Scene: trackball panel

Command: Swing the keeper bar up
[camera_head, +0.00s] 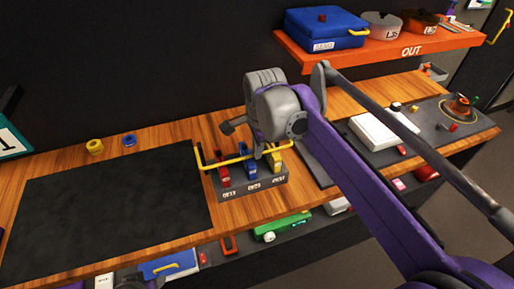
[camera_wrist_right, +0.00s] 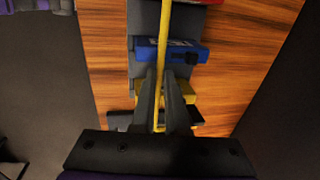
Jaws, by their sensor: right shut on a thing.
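The keeper bar (camera_head: 228,160) is a thin yellow bar lying across the front of a small dark panel (camera_head: 245,190) of breakers, with a bent-up end at its left. A red, a blue and a yellow breaker stand in a row behind or under it. My right gripper (camera_head: 271,152) is at the bar's right part, over the yellow breaker. In the right wrist view the yellow bar (camera_wrist_right: 164,40) runs between the two dark fingers of the right gripper (camera_wrist_right: 166,85), which are shut on it. The blue breaker (camera_wrist_right: 170,52) is just beyond them. My left gripper's fingers do not show.
A black mat (camera_head: 105,210) covers the bench on the left. Yellow and blue rings (camera_head: 95,147) lie behind it. A dark board (camera_head: 340,150) with a white box is on the right. An orange shelf (camera_head: 390,52) with pots overhangs the back. Bins and tools sit below the front edge.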

